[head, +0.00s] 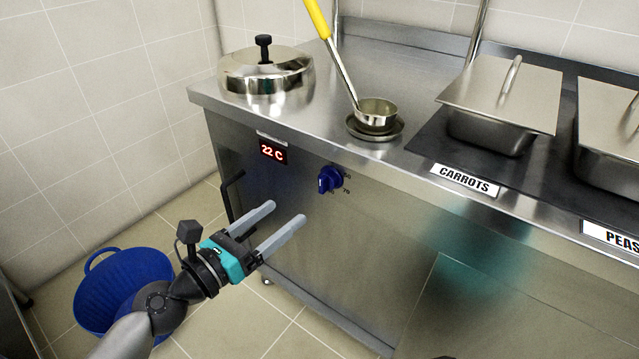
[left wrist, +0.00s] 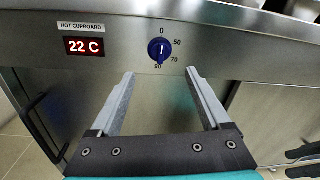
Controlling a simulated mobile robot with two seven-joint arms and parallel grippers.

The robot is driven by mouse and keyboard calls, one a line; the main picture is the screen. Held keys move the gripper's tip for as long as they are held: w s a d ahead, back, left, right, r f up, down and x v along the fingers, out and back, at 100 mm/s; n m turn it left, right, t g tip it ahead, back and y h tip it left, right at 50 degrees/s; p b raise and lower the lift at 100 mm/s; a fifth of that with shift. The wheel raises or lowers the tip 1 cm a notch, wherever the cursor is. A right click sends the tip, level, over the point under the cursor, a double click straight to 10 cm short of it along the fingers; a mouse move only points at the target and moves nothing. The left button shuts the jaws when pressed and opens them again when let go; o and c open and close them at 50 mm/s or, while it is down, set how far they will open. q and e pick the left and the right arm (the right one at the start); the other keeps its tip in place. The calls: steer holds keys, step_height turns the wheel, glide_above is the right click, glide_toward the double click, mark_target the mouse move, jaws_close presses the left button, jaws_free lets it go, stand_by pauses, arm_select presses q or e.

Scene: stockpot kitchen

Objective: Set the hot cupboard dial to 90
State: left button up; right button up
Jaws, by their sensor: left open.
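The hot cupboard dial (head: 329,179) is a blue knob on the steel front panel, right of the red display (head: 272,152) reading 22 C. In the left wrist view the dial (left wrist: 158,50) has marks 0, 50, 70 and 90 around it, with 0 at the top and 90 at the bottom. A white line on the knob runs roughly vertical; which end is the pointer I cannot tell. My left gripper (head: 286,213) is open and empty, apart from the panel, below and left of the dial. In the left wrist view its fingers (left wrist: 159,78) reach toward the dial from below.
A black door handle (head: 230,195) stands out left of the dial. A blue basket (head: 122,285) is on the floor at left. The counter holds a lidded pot (head: 265,82), a ladle (head: 375,113) and lidded pans labelled carrots (head: 490,140) and peas.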

mark_target(319, 186)
arm_select(q)
steer(key=x, duration=1.1)
steer(key=shift+w, duration=0.1)
jaws_close()
stand_by(0.4)
